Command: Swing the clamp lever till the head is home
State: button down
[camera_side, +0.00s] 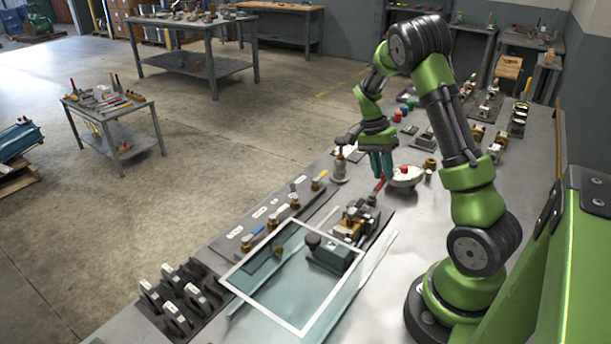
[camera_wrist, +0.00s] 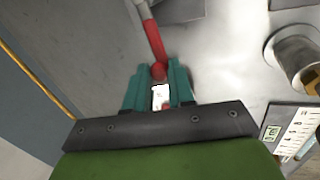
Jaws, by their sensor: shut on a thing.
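The clamp lever is a red handle (camera_side: 379,186) that rises from the far end of the clamp fixture (camera_side: 352,224), a dark base with brass-coloured parts. In the wrist view the lever (camera_wrist: 153,38) runs down to a red rounded end between my teal fingers. My gripper (camera_side: 381,176) points down over the lever and is shut on it; in the wrist view the gripper (camera_wrist: 159,70) has one finger on each side. The clamp head is too small to tell apart, so I cannot tell whether it touches anything.
A white-framed clear panel (camera_side: 283,320) lies in front of the fixture. A pale bowl (camera_side: 405,178) stands close to the right of my gripper, and a metal post (camera_side: 339,170) to its left. A rack with several small valves (camera_side: 262,232) lines the bench's left edge.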

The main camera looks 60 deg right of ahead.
jog(key=shift+s+m, duration=0.3)
jog(key=shift+m, duration=0.1)
jog(key=c, duration=1)
grip_release()
jog(key=shift+o, duration=0.2)
jog(key=shift+r, duration=0.1)
jog(key=v, duration=1.6)
jog(key=shift+d+r, duration=0.3)
jog(key=shift+r, duration=0.1)
jog(key=shift+w, duration=0.1)
